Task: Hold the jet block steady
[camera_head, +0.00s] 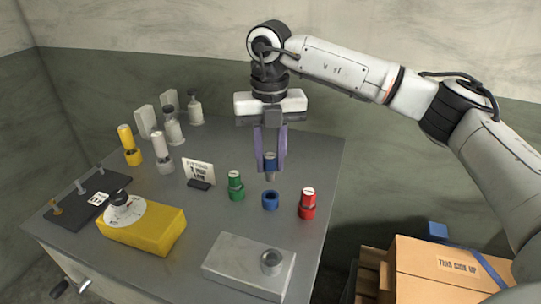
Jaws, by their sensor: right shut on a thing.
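My right gripper (270,158) hangs fingers-down over the back right of the grey table. It is shut on a small blue jet (270,160) with a metallic lower end, held above a blue ring-shaped holder (270,203). The jet and holder look apart. A pale grey block (232,262) with a round metal fitting (271,262) lies at the table's front; it may be the jet block, but no label shows. No gripper touches it. My left gripper is out of view.
A green capped part (236,186) and a red one (307,204) stand either side of the blue holder. A yellow box with a dial (160,236), a small sign (199,172) and several bottles occupy the left. A cardboard box (430,275) stands right of the table.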

